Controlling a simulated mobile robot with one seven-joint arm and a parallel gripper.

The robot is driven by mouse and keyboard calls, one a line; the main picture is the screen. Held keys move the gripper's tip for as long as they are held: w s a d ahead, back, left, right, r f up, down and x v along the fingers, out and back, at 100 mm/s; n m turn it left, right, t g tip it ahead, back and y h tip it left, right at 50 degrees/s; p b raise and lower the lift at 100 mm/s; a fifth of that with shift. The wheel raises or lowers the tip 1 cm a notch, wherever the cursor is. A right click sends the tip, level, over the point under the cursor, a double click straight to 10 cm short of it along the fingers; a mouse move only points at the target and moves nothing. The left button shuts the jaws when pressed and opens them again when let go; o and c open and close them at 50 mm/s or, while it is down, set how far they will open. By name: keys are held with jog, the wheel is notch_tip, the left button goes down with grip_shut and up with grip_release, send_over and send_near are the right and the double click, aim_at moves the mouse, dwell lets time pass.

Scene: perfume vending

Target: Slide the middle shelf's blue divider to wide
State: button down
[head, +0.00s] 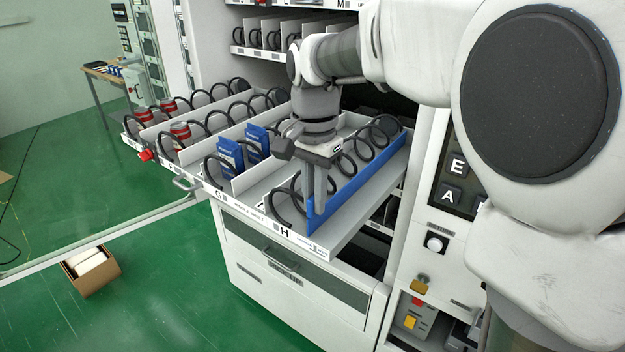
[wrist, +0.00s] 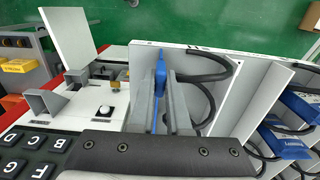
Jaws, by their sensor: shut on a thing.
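The blue divider (head: 362,177) stands upright along the right part of the pulled-out middle shelf (head: 352,222), to the right of the spiral coils in the lane marked H. My gripper (head: 317,192) points down at the divider's front end and is shut on it. In the wrist view the two fingers (wrist: 166,98) sit on either side of the blue divider (wrist: 160,62). A bare strip of shelf lies between the divider and the shelf's right edge.
Blue boxes (head: 230,157) stand in the lane to the left, and red-and-white cans (head: 180,133) farther left. A keypad (head: 456,180) is on the machine's front at right. A cardboard box (head: 90,270) lies on the green floor.

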dwell(0.5)
jog(key=shift+s+d+b, duration=0.25)
jog(key=shift+s+d, duration=0.4)
jog(key=shift+d, duration=0.2)
jog(key=shift+s+d+b, duration=0.25)
jog(key=shift+s+d, duration=0.4)
jog(key=shift+d, duration=0.2)
jog(key=c, duration=0.9)
grip_release()
jog(key=shift+s+d, duration=0.15)
jog(key=shift+r, duration=0.25)
notch_tip(320, 180, up, 17)
jog(key=shift+p, duration=0.8)
